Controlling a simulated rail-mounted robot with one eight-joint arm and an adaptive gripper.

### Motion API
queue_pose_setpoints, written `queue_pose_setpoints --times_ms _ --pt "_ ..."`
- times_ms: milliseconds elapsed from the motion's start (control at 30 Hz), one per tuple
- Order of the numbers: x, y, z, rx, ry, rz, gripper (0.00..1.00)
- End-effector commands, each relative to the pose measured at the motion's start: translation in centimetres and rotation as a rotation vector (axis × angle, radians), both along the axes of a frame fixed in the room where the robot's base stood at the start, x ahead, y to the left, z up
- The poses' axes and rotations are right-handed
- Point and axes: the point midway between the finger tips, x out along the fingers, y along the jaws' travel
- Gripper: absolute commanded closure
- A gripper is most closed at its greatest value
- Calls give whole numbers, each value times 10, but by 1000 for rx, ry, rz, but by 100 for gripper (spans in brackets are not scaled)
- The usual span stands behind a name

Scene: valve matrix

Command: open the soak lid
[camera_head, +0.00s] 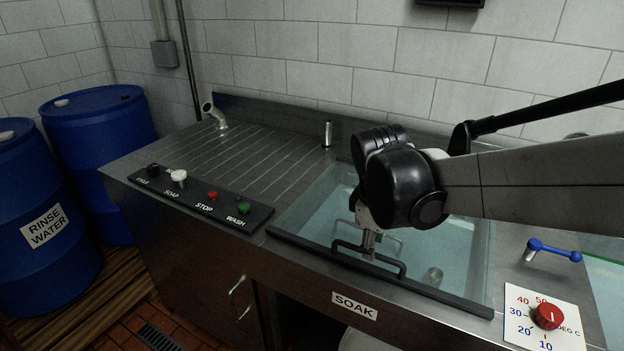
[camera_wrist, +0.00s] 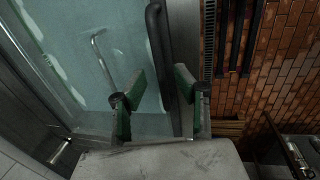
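The soak lid (camera_head: 310,205) is a clear glass pane lying flat over the basin, with a black strip along its front edge. Its black bracket handle (camera_head: 395,266) stands near the front edge, above the SOAK label (camera_head: 354,305). My gripper (camera_head: 369,245) points down at the handle, partly hidden by my wrist in the head view. In the wrist view my gripper (camera_wrist: 160,88) has its two green-padded fingers apart, with the handle bar (camera_wrist: 158,45) running between them. A gap shows on the left side of the bar; whether the right finger touches it I cannot tell.
A control panel with buttons (camera_head: 205,199) is to the left of the lid. A blue lever (camera_head: 553,249) and a red temperature knob (camera_head: 548,315) are to the right. A metal cylinder (camera_head: 327,134) stands behind. Blue barrels (camera_head: 100,120) stand at far left.

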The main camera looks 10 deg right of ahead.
Motion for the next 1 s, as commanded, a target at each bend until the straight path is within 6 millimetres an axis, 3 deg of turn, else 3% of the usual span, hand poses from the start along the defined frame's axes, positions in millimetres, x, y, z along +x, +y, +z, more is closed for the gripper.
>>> queue_pose_setpoints --times_ms 200,567,800,1000 --pt "3 -3 -21 0 0 -1 70" --pt "4 -3 -25 0 0 -1 70" --pt "4 -3 -25 0 0 -1 100" --pt "4 -3 -25 0 0 -1 100"
